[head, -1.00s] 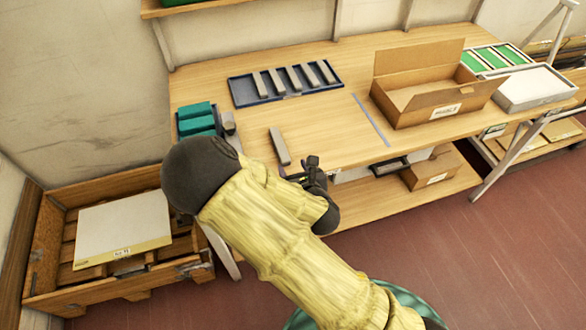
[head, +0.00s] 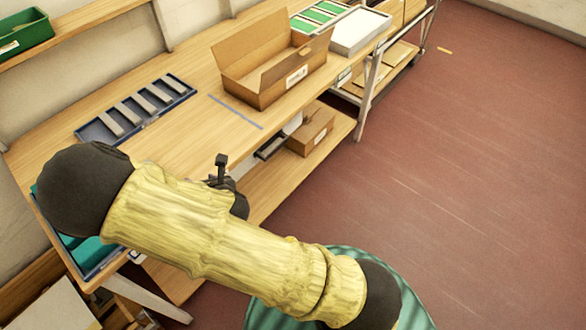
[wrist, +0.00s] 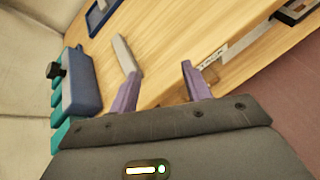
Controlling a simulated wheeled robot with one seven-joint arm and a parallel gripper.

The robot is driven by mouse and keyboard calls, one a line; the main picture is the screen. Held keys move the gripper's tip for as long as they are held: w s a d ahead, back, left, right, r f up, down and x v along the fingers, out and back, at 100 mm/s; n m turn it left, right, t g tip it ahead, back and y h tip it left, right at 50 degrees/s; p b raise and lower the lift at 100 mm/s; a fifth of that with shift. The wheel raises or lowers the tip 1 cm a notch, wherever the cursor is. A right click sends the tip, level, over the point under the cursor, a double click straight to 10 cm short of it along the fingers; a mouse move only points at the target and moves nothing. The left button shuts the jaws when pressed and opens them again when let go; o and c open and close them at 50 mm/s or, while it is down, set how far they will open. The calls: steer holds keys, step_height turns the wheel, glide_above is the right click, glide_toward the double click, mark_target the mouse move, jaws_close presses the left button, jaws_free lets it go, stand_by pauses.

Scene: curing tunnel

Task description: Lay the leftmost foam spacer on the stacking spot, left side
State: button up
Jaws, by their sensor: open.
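Several grey foam bars lie in a row in a dark blue tray at the back of the table; the leftmost bar (head: 111,122) is at the tray's near-left end. Another grey bar (wrist: 124,54) lies alone on the bare tabletop in the wrist view; my arm hides it in the head view. My gripper (wrist: 158,72) is open with nothing between its purple fingers. Its left fingertip appears close to the lone bar's lower end; I cannot tell whether they touch. In the head view, my gripper (head: 226,180) is partly behind my forearm.
The blue tray (head: 82,131) lies left of a blue-grey strip (head: 236,112) on the table (head: 185,125). An open cardboard box (head: 287,88) stands right of the strip.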

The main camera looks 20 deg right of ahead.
steer(key=s+d+r+m+g+h, duration=0.1)
steer(key=d+r+m+g+h, duration=0.1)
steer(key=d+m, duration=0.65)
steer(key=s+d+r+m+g+h, duration=0.15)
steer(key=d+m, duration=0.35)
steer(key=m, duration=0.6)
steer(key=s+d+r+m+g, duration=0.5)
steer(key=s+d+r+m, duration=0.2)
steer(key=m, duration=0.9)
steer(key=s+d+h, duration=0.1)
steer(key=s+d, duration=0.1)
steer(key=s, duration=0.1)
steer(key=shift+r, duration=0.35)
